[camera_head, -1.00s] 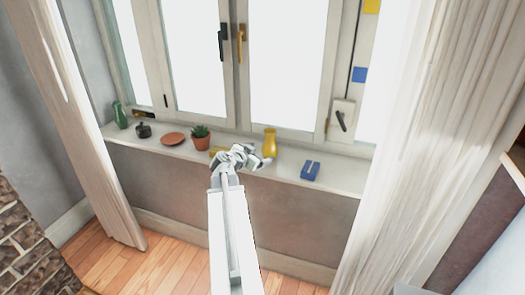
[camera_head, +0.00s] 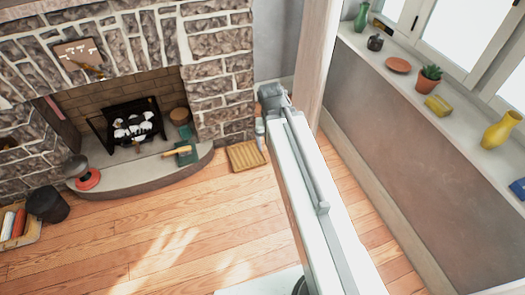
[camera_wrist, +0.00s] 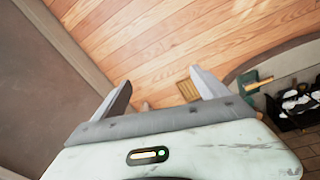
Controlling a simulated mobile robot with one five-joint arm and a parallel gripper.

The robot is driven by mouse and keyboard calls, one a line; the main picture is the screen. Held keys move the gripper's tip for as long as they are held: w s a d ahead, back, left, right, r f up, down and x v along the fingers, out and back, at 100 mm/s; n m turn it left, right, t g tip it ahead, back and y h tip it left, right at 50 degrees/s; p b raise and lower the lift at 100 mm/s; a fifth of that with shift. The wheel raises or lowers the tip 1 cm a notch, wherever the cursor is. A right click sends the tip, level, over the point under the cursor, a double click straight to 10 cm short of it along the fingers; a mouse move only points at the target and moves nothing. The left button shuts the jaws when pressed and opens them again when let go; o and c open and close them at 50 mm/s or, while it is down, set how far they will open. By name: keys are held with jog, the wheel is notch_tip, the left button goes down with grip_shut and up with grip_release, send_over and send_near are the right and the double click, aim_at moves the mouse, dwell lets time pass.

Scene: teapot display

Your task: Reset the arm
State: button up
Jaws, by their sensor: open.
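My gripper (camera_wrist: 161,84) shows in the wrist view with its two fingers spread wide apart and nothing between them. Wooden floor lies beyond the fingers.
The windowsill (camera_head: 455,128) at right holds a green vase (camera_head: 361,16), a small dark pot (camera_head: 376,42), a potted plant (camera_head: 428,78) and a yellow vase (camera_head: 501,130). A slatted wooden mat (camera_head: 245,156) lies by the hearth (camera_head: 140,171). The floor (camera_head: 150,235) is mostly clear.

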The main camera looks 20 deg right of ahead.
jog(key=s+a+n+y, duration=0.1)
jog(key=s+a+n, duration=0.15)
jog(key=a, duration=0.45)
notch_tip(320, 180, up, 10)
jog(key=p, duration=1)
jog(key=shift+w+d+r+g, duration=0.15)
jog(key=shift+w+r+g, duration=0.05)
jog(key=shift+w+g, duration=0.2)
